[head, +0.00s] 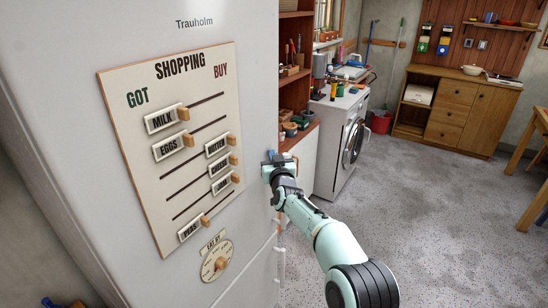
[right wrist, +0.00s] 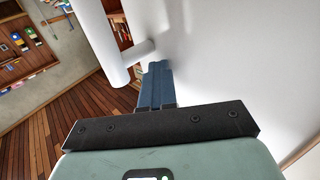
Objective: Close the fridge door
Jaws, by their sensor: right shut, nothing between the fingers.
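The white fridge door (head: 60,80) fills the left of the head view, with a shopping board on its front. No gap at the door shows, so I cannot tell how far it stands open. My right gripper (head: 272,163) is at the door's right edge, its arm coming from the lower right. In the right wrist view its blue fingers (right wrist: 156,78) are together and empty, close to a smooth white surface (right wrist: 230,50). A white bar handle (right wrist: 103,45) is just left of the fingers; I cannot tell whether they touch it. My left gripper is not seen.
A shelf unit (head: 301,100) and a white washing machine (head: 340,150) stand beyond the fridge's right edge. A wooden cabinet (head: 455,110) is at the back, and a wooden table (head: 538,170) is at the right edge. The grey floor (head: 430,220) between is clear.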

